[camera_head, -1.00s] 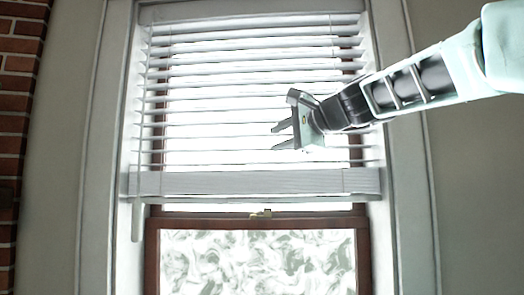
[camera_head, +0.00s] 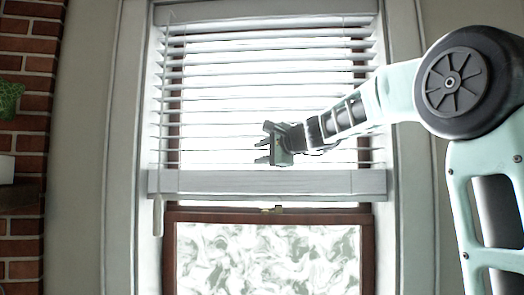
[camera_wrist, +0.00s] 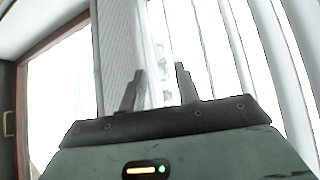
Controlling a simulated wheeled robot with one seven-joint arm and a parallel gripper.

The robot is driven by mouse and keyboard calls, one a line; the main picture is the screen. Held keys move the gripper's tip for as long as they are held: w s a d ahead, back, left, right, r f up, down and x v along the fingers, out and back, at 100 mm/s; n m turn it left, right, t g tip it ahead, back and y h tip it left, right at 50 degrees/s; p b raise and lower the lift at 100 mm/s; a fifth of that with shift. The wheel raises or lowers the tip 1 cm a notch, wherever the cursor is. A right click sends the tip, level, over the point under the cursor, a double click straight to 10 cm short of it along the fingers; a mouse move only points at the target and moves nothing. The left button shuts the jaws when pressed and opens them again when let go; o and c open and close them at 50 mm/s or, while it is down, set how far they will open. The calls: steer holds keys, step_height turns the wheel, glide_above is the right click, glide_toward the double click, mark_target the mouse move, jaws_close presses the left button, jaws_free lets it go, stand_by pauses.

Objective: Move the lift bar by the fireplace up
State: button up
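The lift bar (camera_head: 215,183) is the wide pale bottom rail of the white window blind, level across the window. In the wrist view the bar (camera_wrist: 117,50) runs up the picture, just left of and behind my fingers. My gripper (camera_head: 260,152) is in front of the blind's lowest slats, a little above the bar, with its fingers pointing left. In the wrist view my gripper (camera_wrist: 159,72) is open, with an empty gap between its two fingers. I cannot tell whether one finger touches the bar; nothing is held.
The slats (camera_head: 220,95) hang above the bar. Below it is a brown-framed window sash (camera_head: 190,215) with a small latch (camera_head: 272,209) and patterned glass (camera_head: 270,262). A thin wand (camera_head: 157,218) hangs at left. A brick wall (camera_head: 30,120) stands far left.

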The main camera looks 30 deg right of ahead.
steer(key=shift+w, duration=0.15)
jaws_close()
stand_by(1.2)
jaws_free()
steer(key=s+d+r+b, duration=0.2)
steer(key=s+b, duration=0.4)
steer(key=s, duration=1.1)
steer(key=shift+r+b, duration=0.25)
steer(key=shift+b, duration=0.1)
